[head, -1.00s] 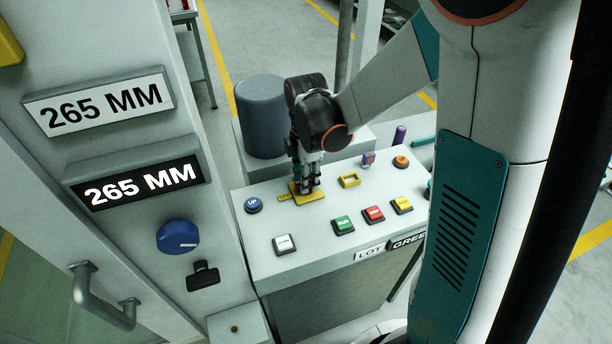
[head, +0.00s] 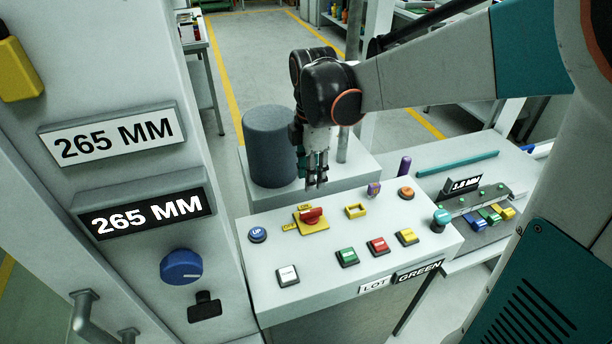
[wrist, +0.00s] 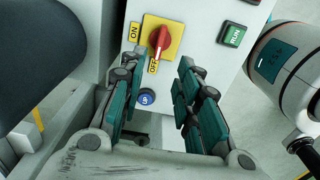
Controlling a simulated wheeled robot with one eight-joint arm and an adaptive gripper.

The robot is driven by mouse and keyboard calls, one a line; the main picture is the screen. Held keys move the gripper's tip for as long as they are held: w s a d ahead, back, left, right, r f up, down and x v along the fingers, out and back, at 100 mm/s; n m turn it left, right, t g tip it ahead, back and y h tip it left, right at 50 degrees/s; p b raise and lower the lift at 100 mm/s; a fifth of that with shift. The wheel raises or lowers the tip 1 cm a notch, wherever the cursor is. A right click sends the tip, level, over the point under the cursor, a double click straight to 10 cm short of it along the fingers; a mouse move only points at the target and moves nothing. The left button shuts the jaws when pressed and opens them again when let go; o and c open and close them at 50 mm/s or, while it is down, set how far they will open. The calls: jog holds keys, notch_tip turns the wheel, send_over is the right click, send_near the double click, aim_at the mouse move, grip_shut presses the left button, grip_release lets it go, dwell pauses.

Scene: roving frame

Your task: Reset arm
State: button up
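My gripper (head: 317,184) is raised above the back of the white control panel (head: 330,259), empty, with its fingers pointing down. The wrist view shows the gripper (wrist: 161,72) with its two fingers apart and nothing between them. Just beyond the fingertips is a red rotary switch (wrist: 160,40) on a yellow plate. Its handle lies towards the OFF label (wrist: 153,67), away from the ON label (wrist: 134,32). The head view shows the red switch (head: 311,215) uncovered, apart from the gripper. My arm stretches in from the right.
A dark blue cylinder (head: 269,150) stands behind the panel, close to my gripper. A tall cabinet with two 265 MM displays (head: 148,213) is at the left. Push buttons, such as the green one (head: 347,257), line the panel. Floor behind is open.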

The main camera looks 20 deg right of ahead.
jog(key=shift+r, duration=0.15)
dwell(0.3)
jog(key=s+r+m+t, duration=0.3)
jog(key=s+m+t, duration=0.4)
jog(key=s+m, duration=0.8)
jog(key=m, duration=0.3)
jog(key=shift+r, duration=0.4)
notch_tip(320, 180, up, 12)
jog(key=w+p, duration=0.1)
jog(key=p, duration=1)
jog(key=shift+w+f, duration=0.15)
jog(key=shift+w, duration=0.1)
